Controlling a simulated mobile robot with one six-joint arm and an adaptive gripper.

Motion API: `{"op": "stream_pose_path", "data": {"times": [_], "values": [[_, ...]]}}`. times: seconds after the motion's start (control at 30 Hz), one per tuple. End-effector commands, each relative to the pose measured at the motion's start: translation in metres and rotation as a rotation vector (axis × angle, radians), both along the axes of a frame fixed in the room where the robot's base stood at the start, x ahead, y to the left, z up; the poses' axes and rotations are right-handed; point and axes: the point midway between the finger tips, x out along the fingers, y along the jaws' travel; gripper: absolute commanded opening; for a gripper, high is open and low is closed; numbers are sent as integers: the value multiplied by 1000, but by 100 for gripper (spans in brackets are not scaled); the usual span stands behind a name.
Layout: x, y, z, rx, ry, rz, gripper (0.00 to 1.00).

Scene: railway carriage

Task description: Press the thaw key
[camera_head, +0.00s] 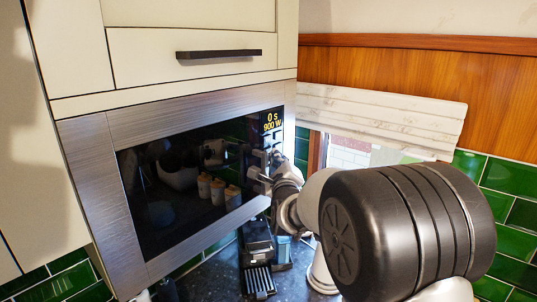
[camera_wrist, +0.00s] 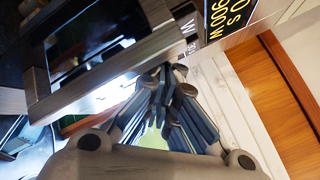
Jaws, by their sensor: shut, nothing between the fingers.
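A built-in microwave (camera_head: 85,160) with a dark glass door fills the left and middle of the head view. Its display (camera_head: 272,121) reads 0 s and 900 W; the display also shows rotated in the wrist view (camera_wrist: 230,20).
A cream cabinet drawer with a dark handle (camera_head: 219,53) is above the microwave. A dark appliance (camera_head: 256,250) stands on the dark counter (camera_head: 215,278) below. A white blind (camera_head: 385,115), a wooden panel (camera_head: 420,75) and green tiles (camera_head: 503,173) are to the right.

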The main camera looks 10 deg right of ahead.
Motion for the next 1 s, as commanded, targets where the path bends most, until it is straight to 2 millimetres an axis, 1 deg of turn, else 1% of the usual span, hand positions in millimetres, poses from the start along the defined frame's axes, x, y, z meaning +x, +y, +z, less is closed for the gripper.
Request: {"op": "stream_pose_path", "data": {"times": [0.7, 1.0], "values": [[7, 6, -1, 0, 1, 1, 0], [2, 2, -1, 0, -1, 0, 0]]}}
